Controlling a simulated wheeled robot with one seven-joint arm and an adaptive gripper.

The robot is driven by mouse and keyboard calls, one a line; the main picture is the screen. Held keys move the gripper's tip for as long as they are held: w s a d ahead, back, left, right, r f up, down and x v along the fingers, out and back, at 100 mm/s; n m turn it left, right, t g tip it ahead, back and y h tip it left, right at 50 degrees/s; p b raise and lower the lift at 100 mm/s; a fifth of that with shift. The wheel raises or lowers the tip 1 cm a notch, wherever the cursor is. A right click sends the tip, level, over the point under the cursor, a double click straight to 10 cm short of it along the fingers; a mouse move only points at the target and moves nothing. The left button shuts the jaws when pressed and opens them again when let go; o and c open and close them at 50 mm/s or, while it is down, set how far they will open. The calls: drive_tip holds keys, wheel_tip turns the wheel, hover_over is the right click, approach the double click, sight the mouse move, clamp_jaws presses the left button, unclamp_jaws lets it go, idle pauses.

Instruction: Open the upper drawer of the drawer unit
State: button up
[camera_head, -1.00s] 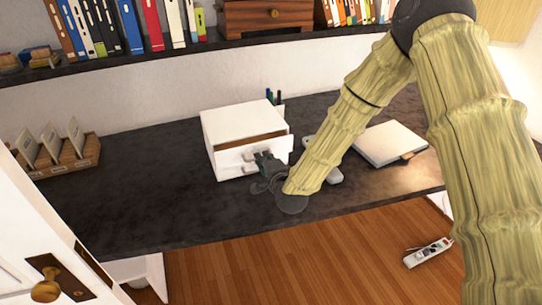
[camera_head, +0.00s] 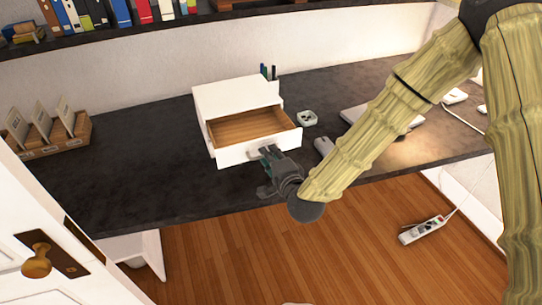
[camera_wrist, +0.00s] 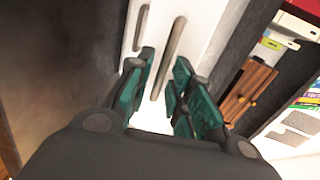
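The white drawer unit (camera_head: 232,94) stands on the dark desk. Its upper drawer (camera_head: 258,149) is pulled well out, and its bare wooden inside shows. My gripper (camera_head: 267,156) is at the drawer's front, by the handle (camera_head: 253,154). In the wrist view, my gripper (camera_wrist: 163,82) has its fingers apart, with the long bar handle (camera_wrist: 171,50) between them and a gap showing. Contact with the handle is unclear. A second, shorter-looking handle (camera_wrist: 140,27) shows at the left there. The lower part of the unit is mostly hidden in the head view.
Pens (camera_head: 268,72) stand behind the unit and a small white item (camera_head: 307,118) lies to its right. A card holder (camera_head: 45,139) is at the desk's left. A white door (camera_head: 50,235) is in the near left. Wooden floor (camera_head: 300,255) lies in front of the desk.

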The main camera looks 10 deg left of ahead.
idle(0.3)
drive_tip(key=v, duration=1.2)
drive_tip(key=s+d+f+n+g+h, duration=0.15)
drive_tip(key=s+d+f, duration=0.25)
drive_tip(key=f, duration=0.4)
drive_tip(key=s+d+f+n+g+h, duration=0.1)
drive_tip(key=s+d+f+n+g, duration=0.25)
drive_tip(key=f, duration=0.35)
drive_tip(key=s+d+f+n+g+h, duration=0.1)
drive_tip(key=s+d+f+g+h, duration=0.2)
drive_tip(key=f, duration=0.5)
drive_tip(key=s+d+f+n+g+h, duration=0.1)
drive_tip(key=s+d+f+n+g, duration=0.1)
drive_tip(key=s+d+f, duration=0.3)
drive_tip(key=s+d+f+n+g+h, duration=0.1)
drive_tip(key=s+d+f+n+g, duration=0.2)
drive_tip(key=s+d, duration=0.9)
wheel_tip(320, 180, down, 3)
drive_tip(key=shift+f+h, duration=0.15)
drive_tip(key=shift+h, duration=0.2)
